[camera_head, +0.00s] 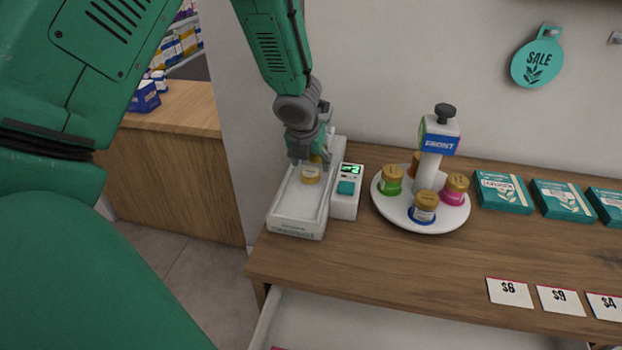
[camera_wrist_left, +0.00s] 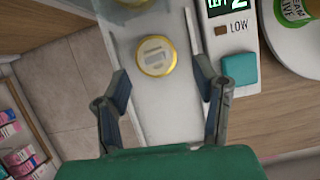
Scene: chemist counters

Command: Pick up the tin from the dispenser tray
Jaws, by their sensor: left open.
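The tin (camera_head: 310,174) is small and round with a gold rim and a pale label, and lies in the white dispenser tray (camera_head: 297,212) on the wooden counter. In the left wrist view the tin (camera_wrist_left: 156,56) lies in the tray channel (camera_wrist_left: 165,118), ahead of and between the two fingers. My left gripper (camera_head: 310,160) is over the tray, above the tin and partly in front of it. In the left wrist view the left gripper (camera_wrist_left: 162,80) is open, its fingers on either side of the channel, with nothing between the tips. My right gripper is not in view.
A white unit with a green display and teal button (camera_head: 346,188) adjoins the tray on the right. A round carousel (camera_head: 420,212) with several gold-lidded jars stands farther right. Teal boxes (camera_head: 502,191) and price cards (camera_head: 510,292) lie beyond. The counter's front middle is clear.

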